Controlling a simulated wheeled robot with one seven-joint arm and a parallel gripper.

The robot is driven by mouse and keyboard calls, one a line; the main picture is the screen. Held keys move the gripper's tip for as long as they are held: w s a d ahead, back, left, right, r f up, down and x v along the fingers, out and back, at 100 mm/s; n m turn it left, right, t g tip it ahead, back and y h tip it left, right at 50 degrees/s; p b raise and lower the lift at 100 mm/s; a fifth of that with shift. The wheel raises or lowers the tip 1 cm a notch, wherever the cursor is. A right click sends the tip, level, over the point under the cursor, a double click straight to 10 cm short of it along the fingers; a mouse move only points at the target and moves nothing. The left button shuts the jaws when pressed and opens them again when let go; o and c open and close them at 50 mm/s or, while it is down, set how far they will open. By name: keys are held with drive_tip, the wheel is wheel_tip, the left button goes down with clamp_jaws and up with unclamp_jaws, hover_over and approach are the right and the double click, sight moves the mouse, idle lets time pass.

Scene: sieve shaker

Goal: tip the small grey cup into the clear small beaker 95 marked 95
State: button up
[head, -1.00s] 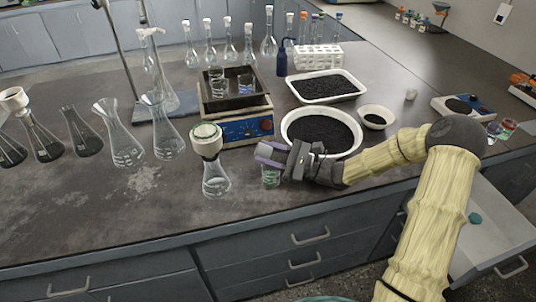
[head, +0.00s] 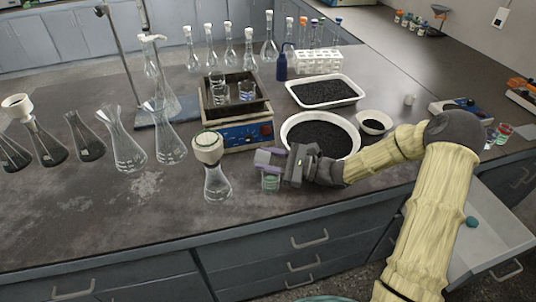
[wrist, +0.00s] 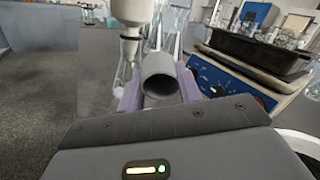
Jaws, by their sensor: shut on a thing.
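My gripper (head: 266,160) is over the front part of the bench, its purple fingers shut on the small grey cup (wrist: 165,75). In the wrist view the cup sits between the fingers with its dark round opening turned toward the camera; its contents cannot be made out. In the head view the cup is hard to tell apart from the fingers. A small clear beaker (head: 271,183) with a greenish tint stands on the bench just below the fingers. Its marking is too small to read, and the gripper partly hides its top.
A flask with a cream funnel (head: 217,184) stands close left of the beaker. A blue-fronted shaker (head: 248,135) carrying a dark tray is behind. A white bowl of black grains (head: 354,150) lies behind my gripper. The bench's front edge is near; bare bench lies at front left.

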sight(261, 152)
drive_tip(key=shift+a+r+g+h+p, duration=0.25)
drive_tip(key=shift+r+h+p, duration=0.2)
drive_tip(key=shift+h+p, duration=0.85)
drive_tip(key=shift+f, duration=0.25)
drive_tip(key=shift+r+p, duration=0.1)
drive_tip(key=shift+p, duration=0.25)
drive_tip(key=shift+a+r+g+h+p, duration=0.1)
drive_tip(key=shift+r+g+h+p, duration=0.15)
drive_tip(key=shift+r+h+p, duration=0.7)
drive_tip(key=h+p, duration=0.2)
drive_tip(key=p, duration=0.2)
drive_tip(key=shift+a+f, duration=0.2)
drive_tip(key=shift+w+f+h+p, duration=0.1)
drive_tip(key=shift+f+h+p, duration=0.15)
drive_tip(key=shift+p, duration=0.05)
drive_tip(key=shift+a+r+g+h+p, duration=0.1)
drive_tip(key=shift+r+g+h+p, duration=0.25)
drive_tip(key=shift+p, duration=0.55)
drive_tip(key=h+p, duration=0.2)
drive_tip(key=p, duration=0.2)
drive_tip(key=shift+a+r, duration=0.1)
drive_tip(key=shift+r, duration=0.1)
